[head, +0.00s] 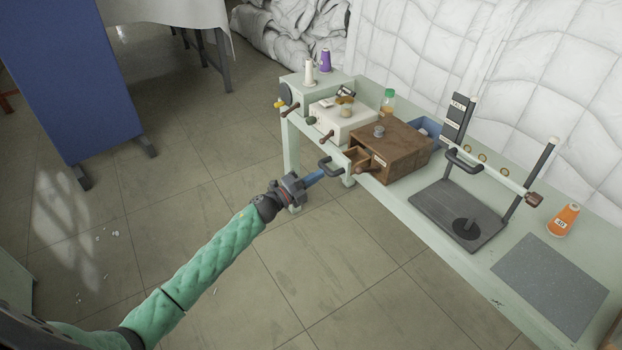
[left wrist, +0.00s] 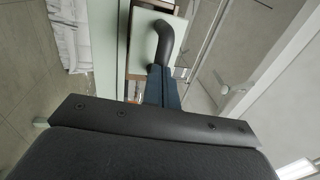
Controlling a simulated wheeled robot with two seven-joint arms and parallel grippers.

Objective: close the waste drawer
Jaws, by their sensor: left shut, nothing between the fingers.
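The waste drawer (head: 356,156) stands out from the table's front side, and its wooden inside shows. Its pale front carries a dark bar handle (head: 328,169). In the left wrist view the pale drawer front (left wrist: 146,48) and the dark curved handle (left wrist: 165,42) are just beyond the fingertips. My left gripper (head: 320,176) is shut and empty, its blue fingers pointing at the handle. In the left wrist view the finger ends overlap the handle's lower end; I cannot tell whether they touch it. My right gripper is not in view.
A brown wooden box (head: 401,149) stands on the pale green table (head: 368,188) behind the drawer. Thread cones, a white box (head: 343,118), a dark stand (head: 458,215) and a grey mat (head: 549,285) are also on it.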

